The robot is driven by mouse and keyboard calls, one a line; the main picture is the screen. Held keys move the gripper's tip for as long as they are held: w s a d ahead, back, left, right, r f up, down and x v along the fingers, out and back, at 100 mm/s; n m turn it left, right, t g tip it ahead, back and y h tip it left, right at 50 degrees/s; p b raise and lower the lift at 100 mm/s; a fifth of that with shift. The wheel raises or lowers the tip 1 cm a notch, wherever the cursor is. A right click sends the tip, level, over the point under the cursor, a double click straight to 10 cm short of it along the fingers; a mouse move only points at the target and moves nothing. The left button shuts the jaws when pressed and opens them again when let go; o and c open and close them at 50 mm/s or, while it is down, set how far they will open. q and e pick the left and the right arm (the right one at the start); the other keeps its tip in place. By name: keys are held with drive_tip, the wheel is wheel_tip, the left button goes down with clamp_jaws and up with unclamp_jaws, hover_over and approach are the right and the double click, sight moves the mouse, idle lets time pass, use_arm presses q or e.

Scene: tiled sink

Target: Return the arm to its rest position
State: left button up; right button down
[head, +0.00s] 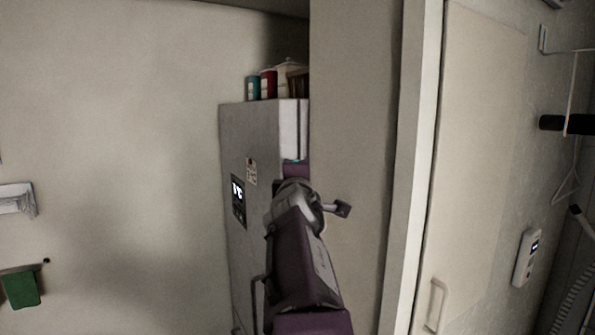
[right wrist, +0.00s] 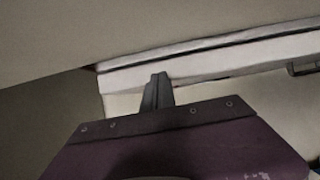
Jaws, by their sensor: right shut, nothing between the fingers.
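My right arm (head: 300,255), dark purple and grey, reaches up from the bottom middle of the head view. Its far end is in front of the fridge and beside a wall edge; the fingers cannot be made out there. In the right wrist view my right gripper (right wrist: 157,90) shows as dark fingers pressed together, with nothing between them. Behind the fingers are a pale ledge or frame and a plain wall, and I cannot tell the distance to them. My left gripper is in neither view.
A grey fridge (head: 262,135) stands behind the arm with several cans and jars (head: 268,84) on top. A wall section (head: 355,120) and a pale door (head: 475,150) are to the right. A wall phone (head: 527,258) and a green towel (head: 20,288) hang at the sides.

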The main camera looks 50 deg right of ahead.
drive_tip(key=w+a+f+n+t+y+b, duration=0.3)
drive_tip(key=w+a+f+y, duration=0.2)
drive_tip(key=w+a+f, duration=0.5)
drive_tip(key=w+a+f+n+g+y+b, duration=0.1)
drive_tip(key=w+a+f+y, duration=0.3)
drive_tip(key=f, duration=0.5)
drive_tip(key=w+a+f+g+y+b, duration=0.1)
drive_tip(key=w+a+f, duration=0.2)
drive_tip(key=a+f, duration=0.5)
drive_tip(key=s+a+f+m+g+y+b, duration=0.1)
drive_tip(key=s+a+f+g+y, duration=0.3)
drive_tip(key=f, duration=0.6)
drive_tip(key=s+a+f+m+g+b, duration=0.1)
drive_tip(key=s+a+f, duration=0.1)
drive_tip(key=a+f, duration=0.6)
drive_tip(key=s+a+f+m+g+y, duration=0.1)
drive_tip(key=s+a+f+m+g, duration=0.1)
drive_tip(key=s+f+m+g, duration=0.3)
drive_tip(key=s+f+m, duration=0.4)
drive_tip(key=s+f, duration=0.3)
drive_tip(key=s, duration=0.3)
drive_tip(key=shift+s+a+f, duration=0.15)
drive_tip(key=shift+a+f, duration=0.05)
drive_tip(key=shift+f, duration=0.1)
